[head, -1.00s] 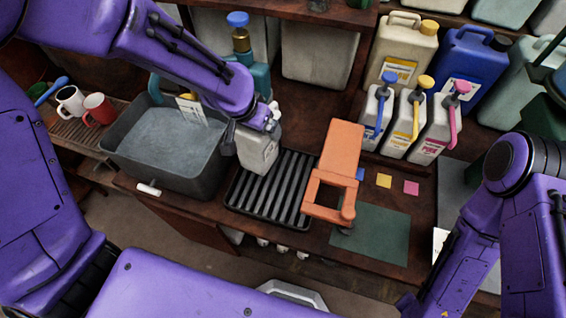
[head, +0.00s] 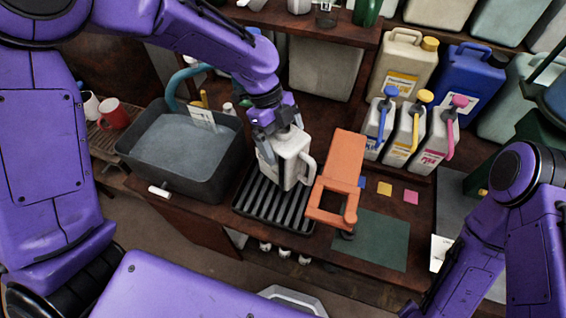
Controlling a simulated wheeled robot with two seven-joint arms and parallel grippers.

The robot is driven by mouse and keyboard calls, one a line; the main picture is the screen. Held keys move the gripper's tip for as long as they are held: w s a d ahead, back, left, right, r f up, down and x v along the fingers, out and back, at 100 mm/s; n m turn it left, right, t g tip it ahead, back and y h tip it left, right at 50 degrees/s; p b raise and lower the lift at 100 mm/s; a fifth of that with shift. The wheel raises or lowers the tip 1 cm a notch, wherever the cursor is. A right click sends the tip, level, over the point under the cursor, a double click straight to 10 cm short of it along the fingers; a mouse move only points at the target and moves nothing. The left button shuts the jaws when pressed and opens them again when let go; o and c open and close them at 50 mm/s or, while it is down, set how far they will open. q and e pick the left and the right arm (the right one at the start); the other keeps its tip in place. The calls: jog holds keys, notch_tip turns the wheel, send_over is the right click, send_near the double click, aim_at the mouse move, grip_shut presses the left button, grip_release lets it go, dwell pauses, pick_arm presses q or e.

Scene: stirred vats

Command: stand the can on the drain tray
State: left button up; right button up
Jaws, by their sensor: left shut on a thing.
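The can (head: 293,162) is a pale grey-white jug with a side handle, facing right. My left gripper (head: 277,139) is shut on its upper part from above. The can looks upright over the back right part of the drain tray (head: 247,212), a black ribbed tray on the bench. I cannot tell whether its base touches the ribs. The gripper hides part of the can's top and left side. My right arm comes in at the right, but its gripper is out of view.
A grey tub of liquid (head: 190,188) stands left of the tray. An orange bracket (head: 340,165) is close on the can's right. Three pump bottles (head: 407,130) stand behind it. A green mat (head: 372,240) lies at the front right. The tray's front part is clear.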

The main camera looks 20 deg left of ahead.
pick_arm(q)
notch_tip(320, 180, down, 7)
jog(key=shift+s+f, duration=0.15)
jog(key=shift+f, duration=0.45)
jog(key=o, duration=1)
jog(key=shift+o, duration=0.2)
jog(key=b+v, duration=0.1)
jog(key=v, duration=1.1)
jog(key=shift+r, duration=0.1)
